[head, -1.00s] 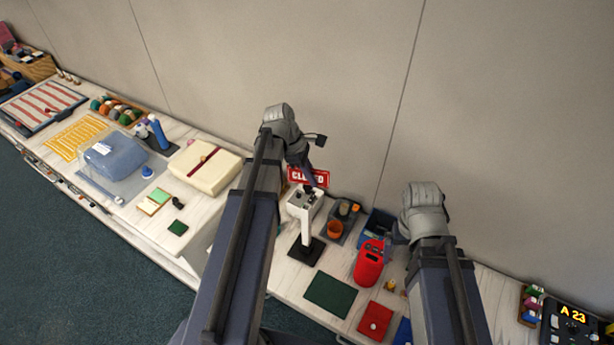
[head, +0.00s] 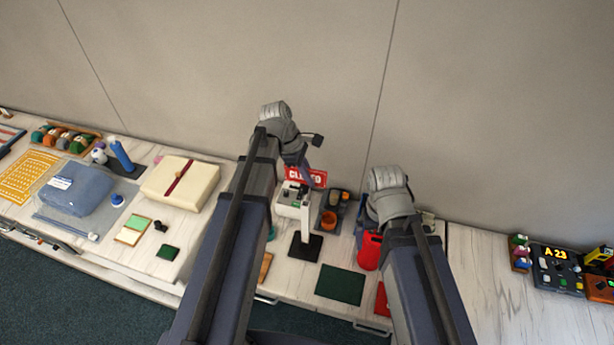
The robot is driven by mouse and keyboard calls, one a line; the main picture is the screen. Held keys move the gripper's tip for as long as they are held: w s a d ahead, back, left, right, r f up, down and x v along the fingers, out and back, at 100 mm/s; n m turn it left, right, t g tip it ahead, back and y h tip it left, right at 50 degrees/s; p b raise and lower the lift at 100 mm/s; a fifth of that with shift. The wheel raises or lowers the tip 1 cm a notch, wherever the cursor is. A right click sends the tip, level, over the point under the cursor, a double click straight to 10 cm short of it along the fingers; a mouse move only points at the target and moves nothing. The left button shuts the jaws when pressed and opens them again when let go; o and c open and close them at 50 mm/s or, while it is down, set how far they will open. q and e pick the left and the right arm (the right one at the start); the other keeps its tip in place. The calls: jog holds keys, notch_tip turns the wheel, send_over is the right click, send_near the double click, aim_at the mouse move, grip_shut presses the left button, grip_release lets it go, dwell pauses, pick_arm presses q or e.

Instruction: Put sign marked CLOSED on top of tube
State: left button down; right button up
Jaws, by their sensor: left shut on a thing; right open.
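The red sign with white CLOSED lettering (head: 306,176) is near the wall, at the top of the white post-like tube (head: 306,228). The tube stands upright on a black square base (head: 305,247) and has a pale box-like head (head: 292,200). My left gripper (head: 303,174) is shut on the sign, its fingers covering some of the lettering. I cannot tell whether the sign touches the tube's top. My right gripper (head: 362,216) is open near the red canister (head: 368,250), partly hidden by its own wrist.
A grey tray with an orange cup (head: 329,219) stands right of the tube. A dark green mat (head: 341,285) lies in front. A cream box (head: 181,184) and blue bag (head: 76,189) are left. The bench right of my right arm is mostly bare, up to a display unit (head: 557,265).

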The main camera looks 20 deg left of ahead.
aim_at(307, 193)
pick_arm(q)
jog(key=shift+f+b, duration=2.25)
jog(key=shift+f, duration=0.1)
jog(key=shift+f+b, duration=0.5)
jog(key=shift+f, duration=0.05)
jog(key=shift+f+b, duration=0.3)
jog(key=shift+b, duration=0.05)
jog(key=shift+f+b, duration=0.3)
jog(key=shift+f, duration=0.05)
jog(key=shift+f+b, duration=0.3)
jog(key=shift+f+b, duration=0.75)
dwell(0.9)
jog(key=shift+c, duration=1.8)
grip_release()
